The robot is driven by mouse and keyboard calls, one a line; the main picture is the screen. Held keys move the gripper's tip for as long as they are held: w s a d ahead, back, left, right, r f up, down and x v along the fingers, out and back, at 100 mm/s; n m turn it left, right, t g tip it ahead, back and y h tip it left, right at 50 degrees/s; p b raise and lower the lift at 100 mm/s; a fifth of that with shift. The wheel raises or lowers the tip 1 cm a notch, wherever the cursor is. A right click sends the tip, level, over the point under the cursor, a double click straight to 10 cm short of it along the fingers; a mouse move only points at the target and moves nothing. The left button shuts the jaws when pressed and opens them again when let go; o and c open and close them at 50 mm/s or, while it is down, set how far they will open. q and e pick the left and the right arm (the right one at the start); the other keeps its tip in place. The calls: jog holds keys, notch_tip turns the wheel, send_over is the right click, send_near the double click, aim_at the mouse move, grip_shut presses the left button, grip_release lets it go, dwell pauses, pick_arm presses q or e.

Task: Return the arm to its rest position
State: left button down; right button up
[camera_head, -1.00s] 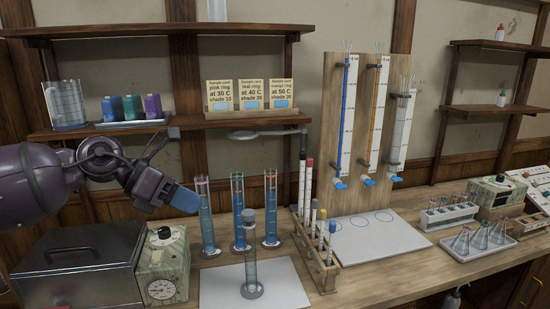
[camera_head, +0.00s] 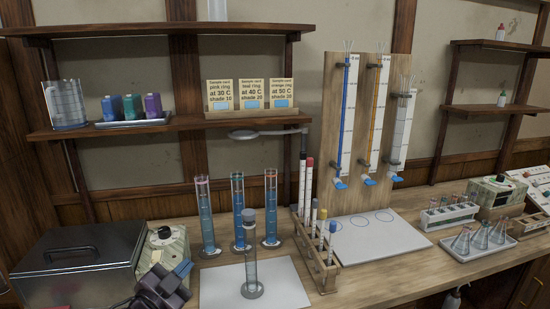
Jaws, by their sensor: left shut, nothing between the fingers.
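My left gripper (camera_head: 181,270) shows at the lower left of the head view, low in front of the green control box (camera_head: 167,247). Most of my left arm is out of the picture below. My right gripper is not in view. A stoppered glass cylinder (camera_head: 250,260) stands upright on the white mat (camera_head: 285,284), apart from the gripper to its right. Several tall cylinders of blue liquid (camera_head: 206,225) stand behind the mat.
A metal box (camera_head: 75,268) with a handle is at left. A wooden rack (camera_head: 322,263) of marked tubes stands right of the mat. Burettes (camera_head: 345,115) hang on a board above a white plate (camera_head: 385,243). Flasks (camera_head: 482,238) stand in a tray at right. Shelves run above.

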pick_arm(q)
jog(key=s+a+f+n+g+y, duration=0.3)
jog(key=s+a+f+n, duration=0.1)
jog(key=s+f, duration=0.8)
jog(key=s+a+f+n+g+y, duration=0.2)
jog(key=s+f+n, duration=0.4)
jog(key=s+f, duration=0.7)
jog(key=shift+a+n+g+y, duration=0.4)
jog(key=shift+a+y, duration=0.5)
jog(key=shift+s+f, duration=0.1)
